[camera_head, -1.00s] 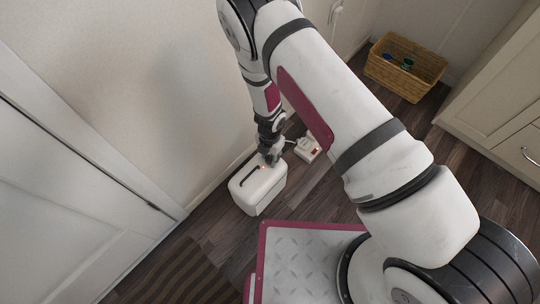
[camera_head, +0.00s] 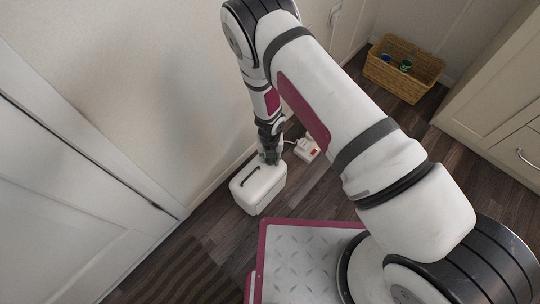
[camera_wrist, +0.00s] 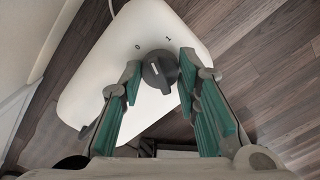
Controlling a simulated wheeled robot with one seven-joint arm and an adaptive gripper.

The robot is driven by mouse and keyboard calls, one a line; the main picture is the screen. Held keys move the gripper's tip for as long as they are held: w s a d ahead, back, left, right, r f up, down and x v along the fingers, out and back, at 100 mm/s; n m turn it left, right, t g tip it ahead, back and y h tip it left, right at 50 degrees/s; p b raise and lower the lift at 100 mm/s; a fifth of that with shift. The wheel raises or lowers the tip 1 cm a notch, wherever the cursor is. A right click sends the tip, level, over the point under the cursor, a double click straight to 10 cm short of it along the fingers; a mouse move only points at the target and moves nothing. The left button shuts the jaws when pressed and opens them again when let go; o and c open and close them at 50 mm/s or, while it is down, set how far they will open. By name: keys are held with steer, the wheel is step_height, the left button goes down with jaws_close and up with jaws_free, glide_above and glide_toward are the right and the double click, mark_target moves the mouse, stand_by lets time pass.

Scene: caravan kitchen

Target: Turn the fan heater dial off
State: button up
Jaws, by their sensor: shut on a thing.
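The white fan heater (camera_head: 258,188) stands on the floor near the wall, with a dark handle slot on top. In the wrist view its white top (camera_wrist: 112,72) carries a dark grey round dial (camera_wrist: 160,72) with a raised grip. The marks 0 and I are printed beside the dial, on its far side. My gripper (camera_head: 269,158) reaches down to the heater's far end. In the wrist view its teal-padded fingers (camera_wrist: 160,62) are on either side of the dial, shut on it. The head view hides the dial behind my gripper.
A white power strip (camera_head: 308,149) with a red switch lies on the floor right of the heater, with a cable. A wicker basket (camera_head: 396,84) stands at the back right. Cabinets (camera_head: 497,100) are at right, a striped mat (camera_head: 175,275) at lower left. Dark wood floor lies between.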

steer(key=shift+d+n, duration=0.1)
steer(key=shift+n, duration=1.8)
steer(key=o, duration=1.2)
steer(key=shift+r, duration=0.35)
step_height(320, 180, up, 11)
steer(key=shift+r, duration=0.1)
